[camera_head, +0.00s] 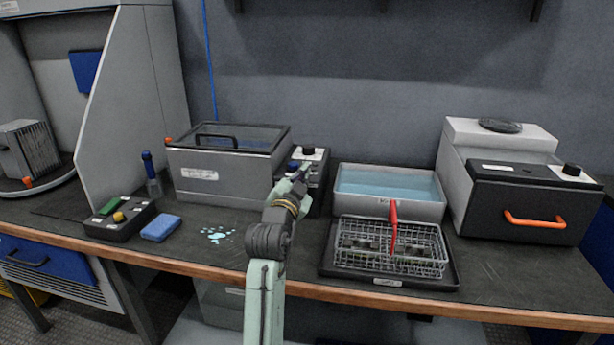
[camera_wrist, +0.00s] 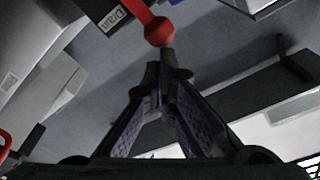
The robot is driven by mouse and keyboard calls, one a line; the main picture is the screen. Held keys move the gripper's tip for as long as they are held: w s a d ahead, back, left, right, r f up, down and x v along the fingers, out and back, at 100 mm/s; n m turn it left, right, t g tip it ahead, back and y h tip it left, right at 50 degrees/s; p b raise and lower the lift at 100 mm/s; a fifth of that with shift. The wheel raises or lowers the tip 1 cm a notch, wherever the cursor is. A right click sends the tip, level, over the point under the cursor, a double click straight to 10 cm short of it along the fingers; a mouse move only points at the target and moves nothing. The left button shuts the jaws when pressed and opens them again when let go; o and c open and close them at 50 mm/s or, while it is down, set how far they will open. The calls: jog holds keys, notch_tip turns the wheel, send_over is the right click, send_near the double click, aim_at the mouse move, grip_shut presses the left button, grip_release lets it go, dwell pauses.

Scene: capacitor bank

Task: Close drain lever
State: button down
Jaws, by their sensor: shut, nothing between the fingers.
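The red drain lever (camera_wrist: 158,29) shows at the top of the wrist view, with a rounded end, beside a label (camera_wrist: 115,18) reading "Drain". My gripper (camera_wrist: 163,70) is shut and empty. Its fingertips are just below the lever's rounded end in that picture; I cannot tell whether they touch it. In the head view my gripper (camera_head: 303,174) is in front of the control box (camera_head: 317,160) at the right end of the lidded grey bath (camera_head: 222,175). I cannot make out the drain lever in the head view; my arm covers part of that area.
To the right stand a water-filled tray (camera_head: 389,205) and a wire basket (camera_head: 375,262) with a red upright handle (camera_head: 393,226). A grey-black unit with an orange handle (camera_head: 535,220) is farther right. A blue sponge (camera_head: 160,228) and a button box (camera_head: 118,220) lie left.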

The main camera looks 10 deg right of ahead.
jog(key=shift+w+a+n, duration=0.1)
jog(key=shift+a+n, duration=0.25)
jog(key=shift+n, duration=0.25)
jog(key=shift+w+a+f+n+t+y+p, duration=0.2)
jog(key=shift+w+a+f+n+y, duration=0.3)
jog(key=shift+a+n, duration=1.05)
jog(key=shift+w+a+f+n+t+y+p, duration=0.2)
jog(key=shift+a+f+n, duration=0.45)
jog(key=shift+n, duration=1.75)
jog(key=shift+w+a+f+n+y+p, duration=0.4)
jog(key=shift+a+n, duration=0.75)
jog(key=shift+n, duration=0.8)
jog(key=shift+w+a+f+n, duration=0.15)
jog(key=shift+a+f+n, duration=0.3)
jog(key=shift+n, duration=0.45)
jog(key=shift+w+a+f+n, duration=0.1)
jog(key=shift+a+f+n, duration=0.05)
jog(key=shift+f+n, duration=0.55)
jog(key=shift+r, duration=0.15)
